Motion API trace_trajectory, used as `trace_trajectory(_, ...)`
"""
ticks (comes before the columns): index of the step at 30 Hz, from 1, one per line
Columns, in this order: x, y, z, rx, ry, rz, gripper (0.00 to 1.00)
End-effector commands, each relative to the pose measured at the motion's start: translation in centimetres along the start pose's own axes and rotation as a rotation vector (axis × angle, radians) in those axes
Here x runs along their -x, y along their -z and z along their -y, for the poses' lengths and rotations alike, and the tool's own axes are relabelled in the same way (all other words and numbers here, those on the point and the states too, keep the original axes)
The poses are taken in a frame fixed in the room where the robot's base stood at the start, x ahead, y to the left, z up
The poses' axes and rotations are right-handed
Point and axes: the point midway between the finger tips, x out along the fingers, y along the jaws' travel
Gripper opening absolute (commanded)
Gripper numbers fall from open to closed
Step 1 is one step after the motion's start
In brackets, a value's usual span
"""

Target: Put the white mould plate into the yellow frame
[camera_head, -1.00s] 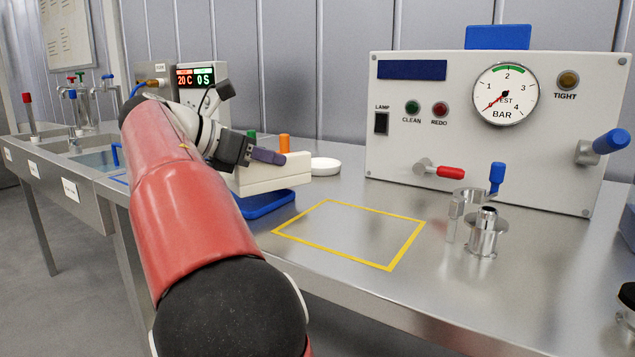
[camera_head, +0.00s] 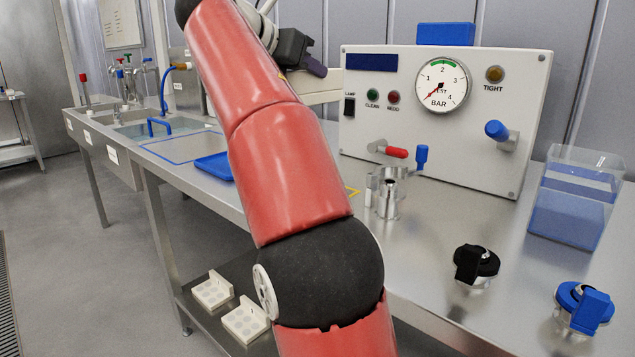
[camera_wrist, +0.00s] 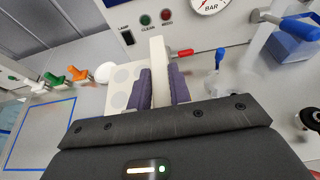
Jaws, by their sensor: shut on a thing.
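My gripper (camera_head: 312,66) is shut on the white mould plate (camera_head: 320,87), which is held up near the left edge of the test panel. In the wrist view the purple fingers (camera_wrist: 160,72) grip the plate's upright handle from both sides. The plate's flat part (camera_wrist: 120,88), with round pale discs, lies to the left of the fingers. The yellow frame (camera_head: 352,191) is almost wholly hidden behind my red arm; only a small corner shows on the bench. I cannot tell the plate's height above the bench.
The test panel (camera_head: 430,130) stands at the back. A metal fitting (camera_head: 387,198) with a blue-handled valve stands in front of it. A blue tray (camera_head: 213,167) lies left of my arm. More white plates (camera_head: 212,290) lie on the lower shelf. A clear blue bin (camera_head: 570,215) stands right.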

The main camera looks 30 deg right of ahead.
Motion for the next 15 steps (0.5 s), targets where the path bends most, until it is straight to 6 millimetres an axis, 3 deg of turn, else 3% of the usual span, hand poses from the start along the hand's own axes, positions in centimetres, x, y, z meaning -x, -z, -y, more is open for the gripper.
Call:
trace_trajectory(9, -3.3, 8.2, 0.1, 0.002, -0.001, 0.000, 0.00)
trace_trajectory(15, -5.0, 12.2, 0.1, 0.001, -0.001, 0.001, 0.00)
